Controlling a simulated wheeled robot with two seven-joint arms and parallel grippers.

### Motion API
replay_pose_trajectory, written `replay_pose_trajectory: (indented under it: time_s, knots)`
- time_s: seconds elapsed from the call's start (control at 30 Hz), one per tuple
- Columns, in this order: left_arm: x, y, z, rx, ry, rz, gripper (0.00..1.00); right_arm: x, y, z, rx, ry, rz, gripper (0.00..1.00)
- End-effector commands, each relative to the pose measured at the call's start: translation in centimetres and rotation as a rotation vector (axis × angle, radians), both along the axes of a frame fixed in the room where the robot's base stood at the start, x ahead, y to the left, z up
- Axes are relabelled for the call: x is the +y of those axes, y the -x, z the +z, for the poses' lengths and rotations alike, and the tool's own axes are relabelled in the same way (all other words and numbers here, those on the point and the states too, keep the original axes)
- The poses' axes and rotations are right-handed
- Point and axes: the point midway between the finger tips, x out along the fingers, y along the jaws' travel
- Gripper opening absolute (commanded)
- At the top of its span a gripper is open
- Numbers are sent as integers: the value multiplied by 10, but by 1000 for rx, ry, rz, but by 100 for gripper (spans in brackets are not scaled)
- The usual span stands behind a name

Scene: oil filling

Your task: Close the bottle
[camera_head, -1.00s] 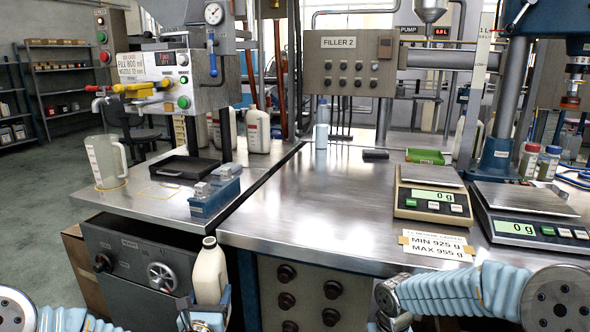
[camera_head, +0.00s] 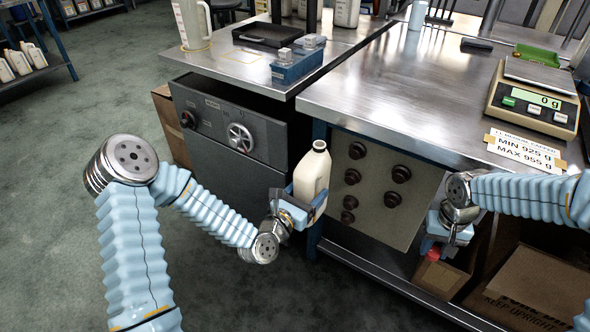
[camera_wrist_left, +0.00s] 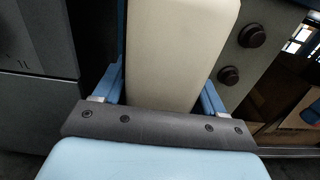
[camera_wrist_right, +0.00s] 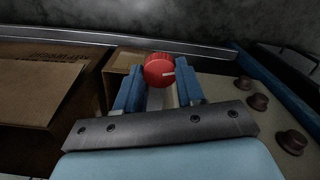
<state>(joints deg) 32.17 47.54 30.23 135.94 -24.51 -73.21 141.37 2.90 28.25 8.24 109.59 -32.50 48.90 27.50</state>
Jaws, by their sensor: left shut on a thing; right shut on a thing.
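A cream-white bottle (camera_head: 312,172) stands upright, held in the air by my left gripper (camera_head: 308,203) in front of the bench cabinet. No cap shows on its top. In the left wrist view the bottle (camera_wrist_left: 178,50) fills the space between the two blue fingers. My right gripper (camera_head: 434,246) hangs low at the right, near the open shelf under the bench. A red cap (camera_head: 433,255) is at its fingertips. In the right wrist view the red cap (camera_wrist_right: 159,70), with a white mark, sits between the blue fingers. The bottle and the cap are apart.
The steel bench (camera_head: 390,95) edge lies behind both grippers. A knobbed panel (camera_head: 372,178) is between them. Cardboard boxes (camera_head: 520,295) fill the lower shelf at right. A scale (camera_head: 530,100) and a blue block holder (camera_head: 298,66) stand on top.

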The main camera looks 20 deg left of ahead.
Motion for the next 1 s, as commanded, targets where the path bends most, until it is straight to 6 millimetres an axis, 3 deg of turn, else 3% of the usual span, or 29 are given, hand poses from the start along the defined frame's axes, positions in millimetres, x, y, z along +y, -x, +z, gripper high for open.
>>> replay_pose_trajectory:
  time_s: [0.2,0.43,0.63,1.0]
  knots:
    - [-40,21,-37,0,4,-175,4,0,0,0,0,0,0,11]
    - [-71,37,-64,-2,3,-314,4,0,0,0,0,0,0,11]
    - [-83,43,-74,-4,2,-367,4,0,0,0,0,0,0,11]
    - [-84,44,-77,0,0,-373,4,0,0,0,0,0,0,11]
